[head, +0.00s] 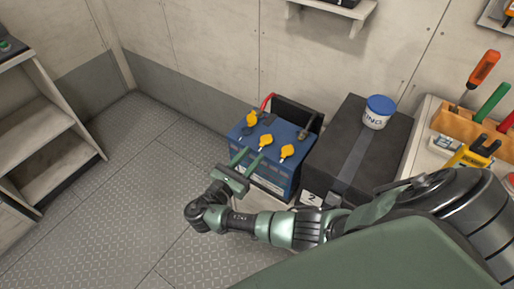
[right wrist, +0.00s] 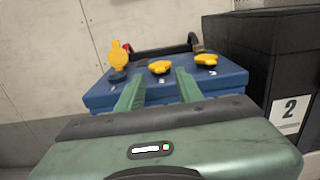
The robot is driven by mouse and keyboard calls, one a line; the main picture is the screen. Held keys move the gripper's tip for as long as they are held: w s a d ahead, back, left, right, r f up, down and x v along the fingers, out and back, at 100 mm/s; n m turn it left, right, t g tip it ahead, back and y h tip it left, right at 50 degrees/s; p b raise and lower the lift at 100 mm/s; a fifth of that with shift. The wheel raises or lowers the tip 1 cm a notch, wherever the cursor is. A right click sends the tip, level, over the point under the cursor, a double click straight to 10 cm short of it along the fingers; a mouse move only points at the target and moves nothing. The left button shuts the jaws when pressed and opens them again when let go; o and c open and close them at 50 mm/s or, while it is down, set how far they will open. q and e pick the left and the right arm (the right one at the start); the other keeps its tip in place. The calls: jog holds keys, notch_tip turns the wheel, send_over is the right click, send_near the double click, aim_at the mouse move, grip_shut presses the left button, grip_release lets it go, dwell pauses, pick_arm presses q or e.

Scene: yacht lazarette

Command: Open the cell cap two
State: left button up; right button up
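A blue battery (head: 262,170) stands on the floor by the wall with three yellow caps on top. The left cap (right wrist: 118,56) stands up on edge, with a dark round fitting below it in the right wrist view. The middle cap (right wrist: 160,67) and the right cap (right wrist: 206,59) lie flat. The same middle cap (head: 265,141) and right cap (head: 287,151) show in the head view. My right gripper (head: 254,154) is open and empty, its fingers pointing at the battery's near side, with the middle cap between the fingertips in the right wrist view (right wrist: 160,76). My left gripper is out of view.
A black box (head: 342,163) with a grey strap and a "2" label stands close right of the battery. A blue-lidded tub (head: 378,112) sits on it. A tool rack (head: 462,125) is further right. Shelves (head: 45,140) stand left; the floor between is clear.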

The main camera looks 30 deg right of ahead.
aim_at(261, 146)
jog(key=x, duration=0.5)
